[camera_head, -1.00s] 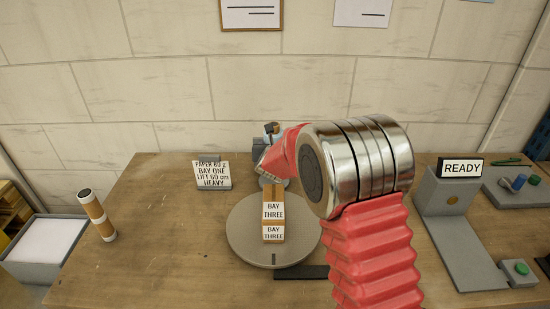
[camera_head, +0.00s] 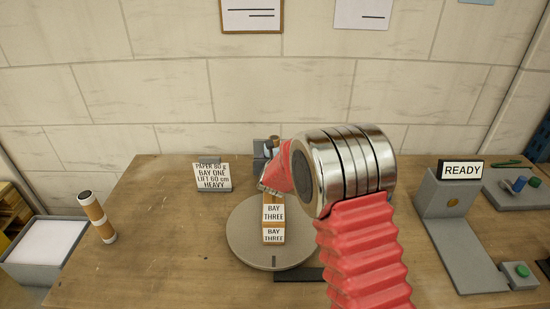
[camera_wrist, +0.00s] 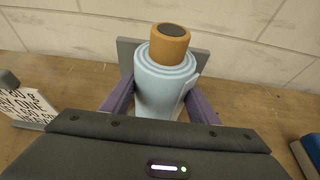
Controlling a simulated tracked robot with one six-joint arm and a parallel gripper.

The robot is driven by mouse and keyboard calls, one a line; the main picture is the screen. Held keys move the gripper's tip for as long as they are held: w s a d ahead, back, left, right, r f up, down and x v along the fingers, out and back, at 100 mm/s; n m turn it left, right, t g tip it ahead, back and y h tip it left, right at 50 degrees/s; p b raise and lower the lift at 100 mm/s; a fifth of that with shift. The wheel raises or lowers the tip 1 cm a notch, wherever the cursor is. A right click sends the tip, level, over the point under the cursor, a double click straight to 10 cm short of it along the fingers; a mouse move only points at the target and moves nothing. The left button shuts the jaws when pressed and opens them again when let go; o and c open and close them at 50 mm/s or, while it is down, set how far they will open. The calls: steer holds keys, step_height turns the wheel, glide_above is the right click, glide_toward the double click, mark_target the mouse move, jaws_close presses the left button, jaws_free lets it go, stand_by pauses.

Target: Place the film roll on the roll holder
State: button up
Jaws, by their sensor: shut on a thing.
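The film roll (camera_wrist: 163,82) is a pale blue roll around a brown core, upright in the wrist view. My gripper (camera_wrist: 160,102) is shut on it, with a purple finger on either side. In the head view only the top of the film roll (camera_head: 272,148) shows behind my red wrist; my gripper's fingers are hidden there. A grey upright plate (camera_wrist: 126,50), apparently the roll holder, stands right behind the roll. It also shows as a grey block (camera_head: 259,151) in the head view. The roll's lower end is hidden, so I cannot tell whether it touches the holder.
A round turntable (camera_head: 245,237) with labelled BAY THREE boxes (camera_head: 273,222) stands in front. A lettered sign (camera_head: 212,177) stands left of the holder. A grey READY stand (camera_head: 447,199) is at right.

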steer(key=o, duration=1.6)
steer(key=shift+f, duration=0.1)
steer(key=shift+c, duration=0.2)
steer(key=v, duration=1.2)
steer(key=shift+r, duration=0.2)
